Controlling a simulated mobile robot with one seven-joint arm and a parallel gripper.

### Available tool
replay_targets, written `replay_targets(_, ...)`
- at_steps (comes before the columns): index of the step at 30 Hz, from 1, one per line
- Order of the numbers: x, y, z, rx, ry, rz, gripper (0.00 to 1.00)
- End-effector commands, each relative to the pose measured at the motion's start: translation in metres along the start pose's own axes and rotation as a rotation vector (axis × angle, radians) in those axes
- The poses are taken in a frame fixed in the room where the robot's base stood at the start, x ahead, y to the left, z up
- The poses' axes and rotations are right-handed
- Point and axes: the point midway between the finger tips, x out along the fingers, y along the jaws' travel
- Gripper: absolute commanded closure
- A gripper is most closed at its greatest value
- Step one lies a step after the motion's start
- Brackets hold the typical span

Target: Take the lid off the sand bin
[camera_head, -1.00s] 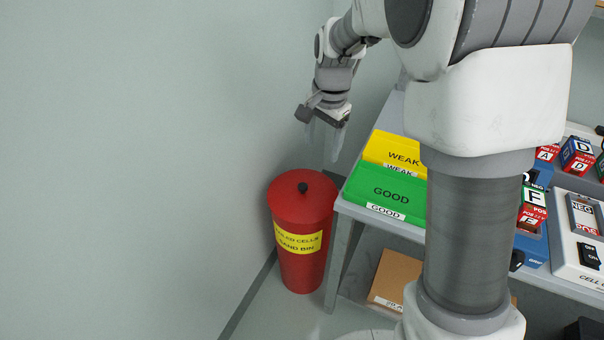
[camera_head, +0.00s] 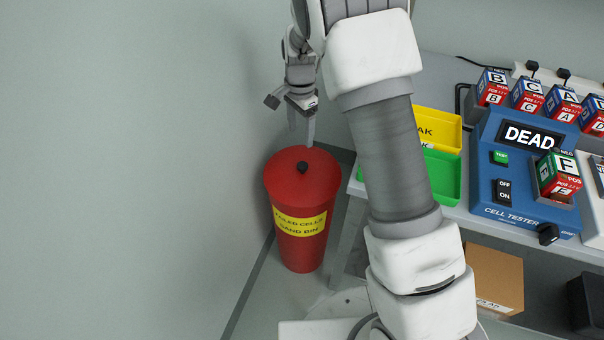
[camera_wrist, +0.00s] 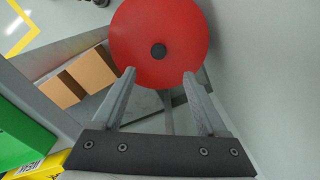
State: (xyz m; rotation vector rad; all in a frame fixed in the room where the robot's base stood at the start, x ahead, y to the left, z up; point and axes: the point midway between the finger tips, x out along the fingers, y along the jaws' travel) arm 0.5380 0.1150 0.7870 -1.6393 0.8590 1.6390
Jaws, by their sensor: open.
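The red sand bin (camera_head: 300,239) stands on the floor against the wall, with a yellow label reading "FAILED CELLS SAND BIN". Its round red lid (camera_head: 286,178) is on top, with a small black knob (camera_head: 302,167) at the centre. My gripper (camera_head: 301,138) is above the lid, fingers pointing down, open and empty. In the wrist view the lid (camera_wrist: 185,30) and knob (camera_wrist: 158,50) lie beyond the fingertips of my gripper (camera_wrist: 158,75), with the knob roughly midway between them. The fingers look apart from the knob.
A grey bench right of the bin bears a yellow tray (camera_head: 440,128), a green tray (camera_head: 447,177) and a blue cell tester (camera_head: 487,190) showing "DEAD", with a cell marked F in it. Several cells stand behind it. A cardboard box (camera_head: 495,275) is below. The wall is close on the left.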

Motion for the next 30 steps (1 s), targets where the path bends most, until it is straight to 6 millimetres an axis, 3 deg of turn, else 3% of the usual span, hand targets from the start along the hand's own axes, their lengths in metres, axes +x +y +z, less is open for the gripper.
replay_targets(1,0.016,0.001,0.000,0.001,-0.002,0.005,0.24)
replay_targets(9,0.073,0.001,-0.001,0.001,-0.001,0.004,0.24)
replay_targets(13,0.090,0.001,-0.001,0.000,-0.001,0.002,0.24)
replay_targets(20,0.101,0.001,-0.001,-0.001,0.000,0.001,0.24)
replay_targets(30,0.146,0.003,-0.005,0.000,0.000,0.001,0.24)
